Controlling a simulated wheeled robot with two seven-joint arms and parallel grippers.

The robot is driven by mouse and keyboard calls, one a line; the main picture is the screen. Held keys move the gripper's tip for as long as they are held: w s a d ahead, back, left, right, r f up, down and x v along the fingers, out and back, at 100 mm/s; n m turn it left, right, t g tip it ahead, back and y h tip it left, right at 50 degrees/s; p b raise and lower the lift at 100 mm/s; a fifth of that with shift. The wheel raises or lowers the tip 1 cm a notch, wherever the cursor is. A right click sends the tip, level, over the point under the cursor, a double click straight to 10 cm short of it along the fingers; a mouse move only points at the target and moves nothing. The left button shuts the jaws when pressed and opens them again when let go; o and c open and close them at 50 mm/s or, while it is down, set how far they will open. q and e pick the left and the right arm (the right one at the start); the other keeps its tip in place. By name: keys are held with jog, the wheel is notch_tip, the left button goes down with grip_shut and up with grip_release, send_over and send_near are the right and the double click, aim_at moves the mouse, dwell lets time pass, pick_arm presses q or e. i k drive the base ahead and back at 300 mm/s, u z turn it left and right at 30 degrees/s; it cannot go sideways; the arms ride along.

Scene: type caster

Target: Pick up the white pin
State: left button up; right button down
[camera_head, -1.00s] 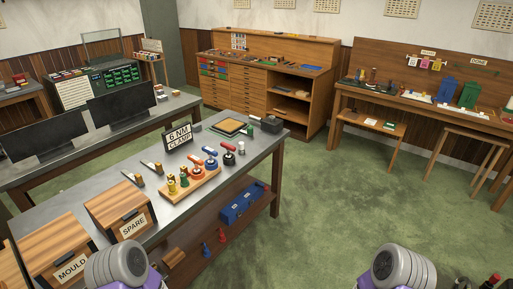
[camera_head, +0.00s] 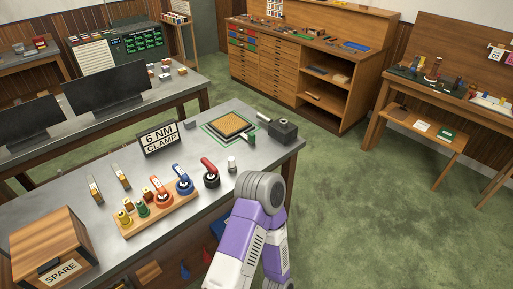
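The likely white pin (camera_head: 232,164) is a small pale upright cylinder on the grey workbench (camera_head: 75,205), just right of a black clamp with a red handle (camera_head: 211,173). It stands apart from the clamp, and my arm's grey joint is a little below and right of it in the picture. One of my arms, purple, white and grey, rises from the bottom middle. I cannot tell which arm it is. Neither gripper shows, and nothing is seen touching the pin.
A wooden board (camera_head: 128,233) with several coloured pieces stands left of the red-handled clamp. A "6 NM CLAMP" sign (camera_head: 160,138), a green-edged pad (camera_head: 205,128) and a dark block (camera_head: 279,130) are behind. A "SPARE" box (camera_head: 48,240) is front left. The floor at right is clear.

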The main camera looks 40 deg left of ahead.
aim_at(232, 159)
jog(key=u, duration=0.75)
jog(key=i, duration=1.05)
jog(key=u, duration=1.1)
